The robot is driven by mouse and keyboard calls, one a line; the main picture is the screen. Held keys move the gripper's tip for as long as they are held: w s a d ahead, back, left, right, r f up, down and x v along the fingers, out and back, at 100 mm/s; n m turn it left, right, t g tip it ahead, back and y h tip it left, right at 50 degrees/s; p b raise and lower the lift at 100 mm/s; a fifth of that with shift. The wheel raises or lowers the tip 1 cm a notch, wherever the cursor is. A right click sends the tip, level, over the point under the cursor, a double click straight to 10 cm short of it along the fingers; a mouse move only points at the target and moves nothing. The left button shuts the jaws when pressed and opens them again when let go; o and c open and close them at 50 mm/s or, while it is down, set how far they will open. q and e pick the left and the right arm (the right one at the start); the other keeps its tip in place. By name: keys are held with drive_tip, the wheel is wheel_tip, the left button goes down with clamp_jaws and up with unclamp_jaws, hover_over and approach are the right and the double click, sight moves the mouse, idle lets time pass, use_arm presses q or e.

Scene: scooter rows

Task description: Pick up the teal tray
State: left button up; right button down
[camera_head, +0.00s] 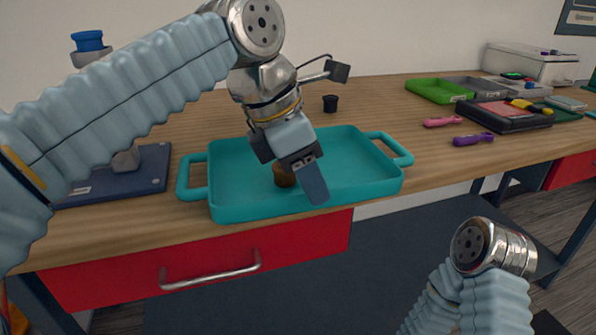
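The teal tray (235,209) lies flat on the wooden table near its front edge. It has a loop handle at its left end (184,178) and another at its right end (401,150). A small brown object (284,177) is in the tray, partly hidden by my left gripper. My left gripper (312,184) hangs over the middle of the tray, pointing down, away from both handles. Its finger opening is not clear from this angle. Part of my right arm shows at the lower right, below the table; its gripper is out of view.
A dark blue flat case (120,180) lies left of the tray. Pink (442,122) and purple (472,139) handled tools and a green bin (440,91) lie to the right. A red drawer (210,262) is below the tabletop.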

use_arm(q)
drive_tip(key=shift+x, duration=0.75)
drive_tip(key=shift+s, duration=0.1)
clamp_jaws()
drive_tip(key=shift+r, duration=0.1)
idle(0.6)
